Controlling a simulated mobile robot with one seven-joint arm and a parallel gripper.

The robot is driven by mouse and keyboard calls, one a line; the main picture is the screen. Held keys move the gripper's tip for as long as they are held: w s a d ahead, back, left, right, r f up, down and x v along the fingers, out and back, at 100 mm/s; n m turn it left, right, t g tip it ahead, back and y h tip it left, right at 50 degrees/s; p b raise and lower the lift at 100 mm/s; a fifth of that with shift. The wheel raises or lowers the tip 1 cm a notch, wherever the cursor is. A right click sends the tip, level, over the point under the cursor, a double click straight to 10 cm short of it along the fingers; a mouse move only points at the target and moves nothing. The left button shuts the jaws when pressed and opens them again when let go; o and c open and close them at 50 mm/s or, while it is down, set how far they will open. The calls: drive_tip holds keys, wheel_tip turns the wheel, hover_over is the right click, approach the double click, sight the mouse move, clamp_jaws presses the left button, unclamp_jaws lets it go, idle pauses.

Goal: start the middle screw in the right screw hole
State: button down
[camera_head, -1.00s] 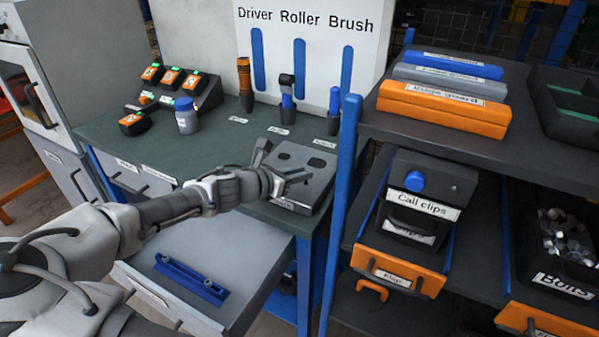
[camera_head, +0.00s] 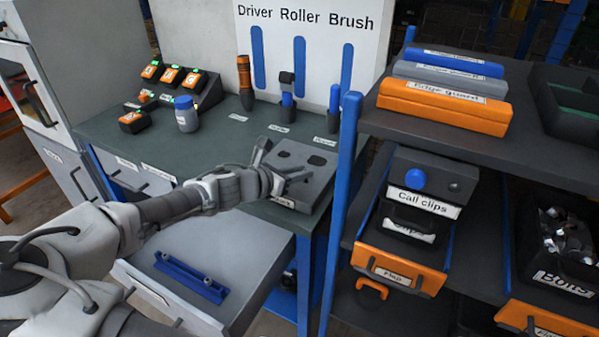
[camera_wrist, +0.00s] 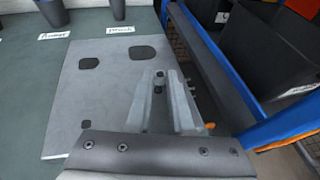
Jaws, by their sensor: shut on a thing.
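My gripper (camera_head: 284,166) is over the front part of a grey block (camera_head: 318,190) on the bench, seen from behind in the wrist view (camera_wrist: 165,82). It is shut on the middle screw, which is mostly hidden; only a small dark bit (camera_wrist: 159,80) shows between the fingertips. The block's top (camera_wrist: 110,90) has dark openings, two at the back and a smaller one at the front left. The right screw hole cannot be made out near the fingers. A blue rail (camera_head: 190,278) in the open drawer holds a screw near each end, with its middle bare.
A blue post (camera_head: 346,185) and a shelf with orange bins (camera_head: 398,272) stand close right of the block. Tool cups, a blue-capped jar (camera_head: 186,115) and a charger rack (camera_head: 185,88) stand farther back. The bench left of the block is clear.

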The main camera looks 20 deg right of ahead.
drive_tip(key=c, duration=0.7)
unclamp_jaws()
drive_tip(key=shift+a, duration=0.1)
drive_tip(key=p+v, duration=0.4)
drive_tip(key=v, duration=1.3)
drive_tip(key=shift+a+r, duration=0.1)
drive_tip(key=shift+r, duration=0.15)
